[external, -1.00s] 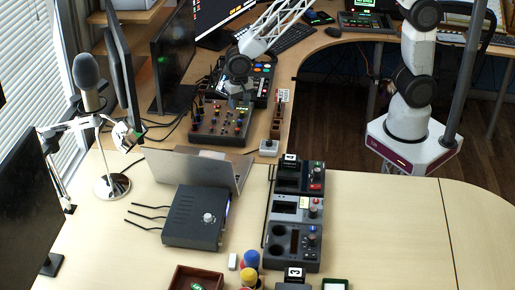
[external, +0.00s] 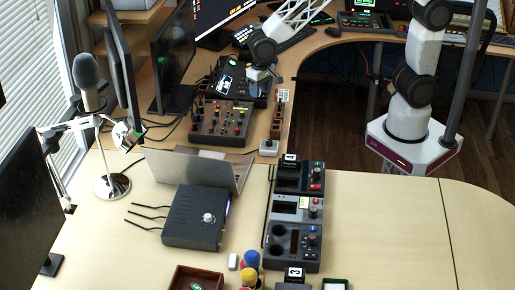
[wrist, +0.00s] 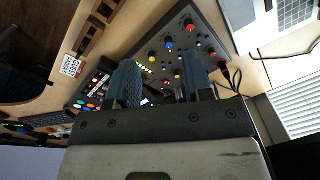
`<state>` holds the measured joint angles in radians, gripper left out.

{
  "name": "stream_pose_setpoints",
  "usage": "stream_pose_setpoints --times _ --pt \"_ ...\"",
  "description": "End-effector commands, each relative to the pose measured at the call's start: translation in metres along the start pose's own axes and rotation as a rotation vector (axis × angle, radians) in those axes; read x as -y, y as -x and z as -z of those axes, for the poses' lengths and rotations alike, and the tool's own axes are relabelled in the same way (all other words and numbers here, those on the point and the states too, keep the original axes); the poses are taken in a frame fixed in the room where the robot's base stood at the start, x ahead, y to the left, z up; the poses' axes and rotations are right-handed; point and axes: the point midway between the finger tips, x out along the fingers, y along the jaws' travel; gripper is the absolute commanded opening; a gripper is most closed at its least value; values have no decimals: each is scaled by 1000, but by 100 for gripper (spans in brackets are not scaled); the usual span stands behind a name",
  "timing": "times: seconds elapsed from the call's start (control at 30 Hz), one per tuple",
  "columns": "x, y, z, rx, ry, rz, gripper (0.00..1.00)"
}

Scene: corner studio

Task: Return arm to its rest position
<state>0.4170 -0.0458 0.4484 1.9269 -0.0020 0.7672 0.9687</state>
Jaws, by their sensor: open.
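My gripper (external: 267,76) is above the back part of the desk, near the right end of a black button pad. In the wrist view my gripper (wrist: 162,84) shows two blue-padded fingers spread apart, with nothing held between them. Beyond the fingers lies a grey control panel with coloured knobs (wrist: 172,42). The same knob panel (external: 220,122) shows in the external view, in front of and to the left of my gripper. The exact height of the fingertips above the desk is hard to tell.
The button pad (external: 232,78) lies below and left of my gripper. Monitors (external: 172,65) and a microphone (external: 88,80) stand at the left. A laptop (external: 205,170), a black box (external: 195,217) and a module row (external: 290,235) are in front. The right desk area (external: 385,225) is clear.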

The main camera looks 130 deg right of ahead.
Motion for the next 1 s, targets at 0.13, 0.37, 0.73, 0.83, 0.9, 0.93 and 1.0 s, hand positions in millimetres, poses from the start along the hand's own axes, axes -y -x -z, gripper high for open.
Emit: stream_pose_setpoints --times 0.13,0.37,0.73,0.83,0.9,0.93,1.0 --pt "-11 36 -40 -13 136 20 46" --pt "-35 81 -97 -30 345 43 46" --pt "-92 135 -182 -63 679 78 46" --pt "-110 146 -203 -73 769 87 46" --pt "-123 153 -217 -81 834 94 46" --pt "-129 155 -223 -84 860 97 46" --pt "-143 161 -236 -92 924 103 46"
